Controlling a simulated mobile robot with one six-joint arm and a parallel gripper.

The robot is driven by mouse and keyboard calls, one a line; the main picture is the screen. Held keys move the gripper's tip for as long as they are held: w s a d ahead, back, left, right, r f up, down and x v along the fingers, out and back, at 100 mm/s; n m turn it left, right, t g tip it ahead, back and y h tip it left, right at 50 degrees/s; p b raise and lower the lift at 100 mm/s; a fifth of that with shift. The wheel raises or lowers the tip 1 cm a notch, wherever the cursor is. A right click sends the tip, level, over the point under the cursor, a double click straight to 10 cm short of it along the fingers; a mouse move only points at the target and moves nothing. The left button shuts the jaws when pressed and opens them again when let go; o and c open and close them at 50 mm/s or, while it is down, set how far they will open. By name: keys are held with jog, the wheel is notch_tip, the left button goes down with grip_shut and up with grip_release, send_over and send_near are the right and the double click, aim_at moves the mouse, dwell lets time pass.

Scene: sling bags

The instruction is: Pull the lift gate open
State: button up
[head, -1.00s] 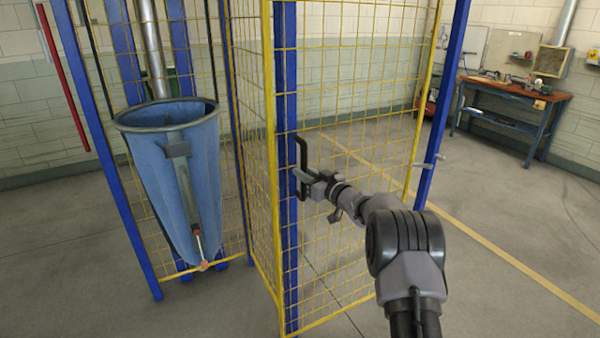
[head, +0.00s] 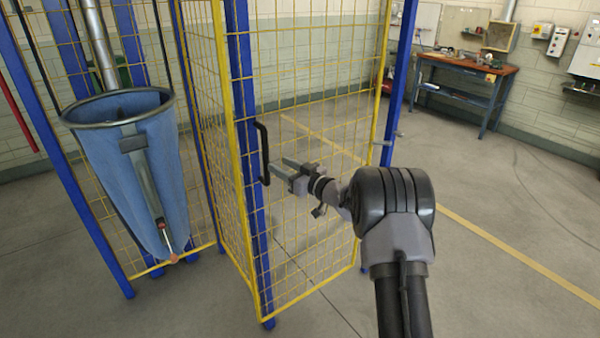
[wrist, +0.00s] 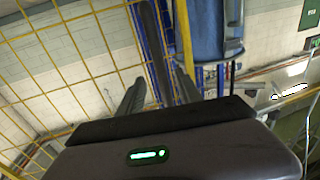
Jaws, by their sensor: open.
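The lift gate (head: 315,110) is a yellow wire-mesh panel in the middle of the head view. A black D-shaped handle (head: 263,153) sits on the blue upright (head: 246,150) at its left edge. My gripper (head: 283,168) is open and empty, just right of the handle and apart from it, with its fingers pointing towards it. In the wrist view the two fingers of my gripper (wrist: 160,92) are spread, and a dark upright bar, likely the handle (wrist: 153,45), shows beyond them. I cannot tell whether the gate stands ajar.
A blue sling bag (head: 135,160) hangs at the left inside the mesh enclosure. A blue post (head: 398,90) with a small metal fitting (head: 385,142) stands at the gate's right edge. A workbench (head: 465,72) is far right. The floor (head: 500,240) to the right is clear.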

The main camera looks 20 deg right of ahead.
jog(key=p+v, duration=0.1)
jog(key=v, duration=0.9)
notch_tip(320, 180, up, 8)
jog(key=d+m+h+b, duration=0.1)
jog(key=m+h, duration=0.3)
jog(key=h, duration=0.2)
jog(key=s+a+r+m+g+h+b, duration=0.1)
jog(key=s+a+r+m+g+h, duration=0.1)
jog(key=s, duration=0.5)
jog(key=s+a+r+m+g+h, duration=0.1)
jog(key=s+r+m+h, duration=0.1)
jog(key=s, duration=0.4)
jog(key=s+a+f+g+y, duration=0.1)
jog(key=s+a+f+g, duration=0.1)
jog(key=s, duration=0.7)
jog(key=s+a+f+m+g+y+b, duration=0.1)
jog(key=s+a+f+g, duration=0.1)
jog(key=s+a+f, duration=0.2)
jog(key=s+a+f+g+y, duration=0.1)
jog(key=s+a+f+g, duration=0.2)
jog(key=s+a, duration=0.5)
jog(key=s, duration=0.7)
jog(key=shift+f+m+y+b, duration=0.2)
jog(key=shift+m+y+b, duration=0.1)
jog(key=shift+m+y, duration=0.1)
